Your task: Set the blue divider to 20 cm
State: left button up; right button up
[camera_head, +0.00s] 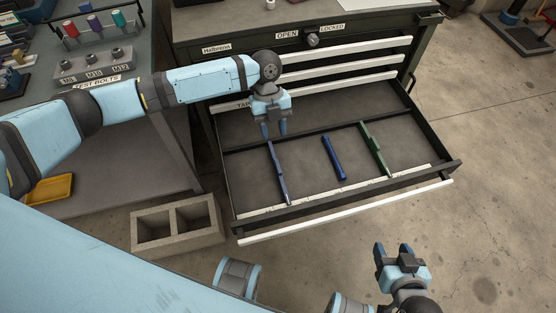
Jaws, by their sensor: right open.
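The open drawer (240,180) holds a long slate-blue divider (279,175) at the left, running from the cross rail to the front. A dark green divider (374,150) stands at the right. A shorter, brighter blue bar (334,158) lies between them. A pale scale strip (330,192) runs along the drawer's front; its marks are too small to read. My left gripper (275,134) points down with its fingers apart, above the slate-blue divider's far end; contact cannot be told. My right gripper (393,248) is open and empty, in front of the drawer.
Closed drawers with pale handles (345,62) are above the open one. A concrete block (178,224) stands on the floor to the left, near a yellow tray (51,189). A bench with bolts (92,64) is at the upper left.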

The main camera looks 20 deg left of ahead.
aim_at(279, 166)
pick_arm(q)
jog(key=b+x, duration=0.1)
jog(key=x, duration=1)
jog(key=shift+s+d+f, duration=0.1)
jog(key=shift+f, duration=0.05)
grip_shut()
